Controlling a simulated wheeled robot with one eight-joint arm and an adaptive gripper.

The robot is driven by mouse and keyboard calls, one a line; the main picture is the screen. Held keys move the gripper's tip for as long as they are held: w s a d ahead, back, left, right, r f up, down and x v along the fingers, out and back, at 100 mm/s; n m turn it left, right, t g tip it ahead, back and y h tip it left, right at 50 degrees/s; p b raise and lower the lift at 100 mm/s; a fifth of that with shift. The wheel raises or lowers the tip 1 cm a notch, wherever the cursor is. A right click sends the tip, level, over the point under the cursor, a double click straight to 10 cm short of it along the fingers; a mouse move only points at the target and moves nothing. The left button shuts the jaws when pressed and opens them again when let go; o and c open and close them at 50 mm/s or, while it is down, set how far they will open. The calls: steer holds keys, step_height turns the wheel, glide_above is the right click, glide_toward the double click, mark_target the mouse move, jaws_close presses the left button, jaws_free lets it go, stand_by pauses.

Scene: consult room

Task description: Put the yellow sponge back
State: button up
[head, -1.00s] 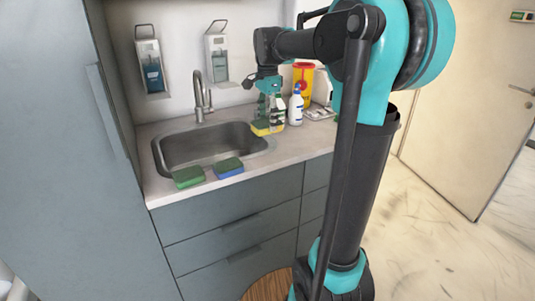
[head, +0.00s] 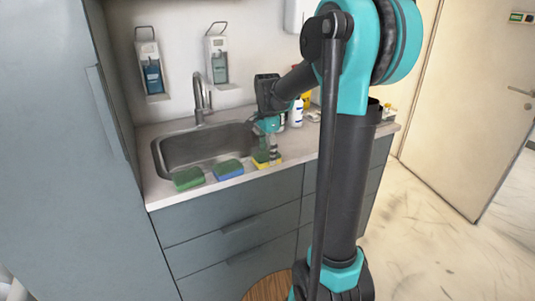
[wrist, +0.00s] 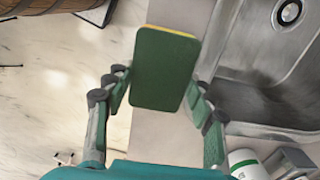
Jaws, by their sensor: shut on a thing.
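The yellow sponge (head: 262,165) has a green top and a yellow lower part. In the head view it is at the counter's front edge, right of a blue sponge. My gripper (head: 268,151) points down and is shut on it. In the wrist view the sponge's green face (wrist: 165,68) fills the space between the fingers of my gripper (wrist: 160,88), with a thin yellow edge at its far end. I cannot tell whether its underside touches the counter.
A blue-based sponge (head: 228,169) and a green sponge (head: 188,178) lie in a row along the front of the counter (head: 165,196). The sink (head: 190,150) is behind them. A white bottle (head: 297,112) stands behind my gripper. Wall dispensers (head: 151,76) hang at the back.

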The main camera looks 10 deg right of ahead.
mark_target(268, 155)
steer(key=o, duration=1.2)
steer(key=shift+f, duration=0.1)
step_height(268, 155, up, 12)
steer(key=shift+s, duration=0.1)
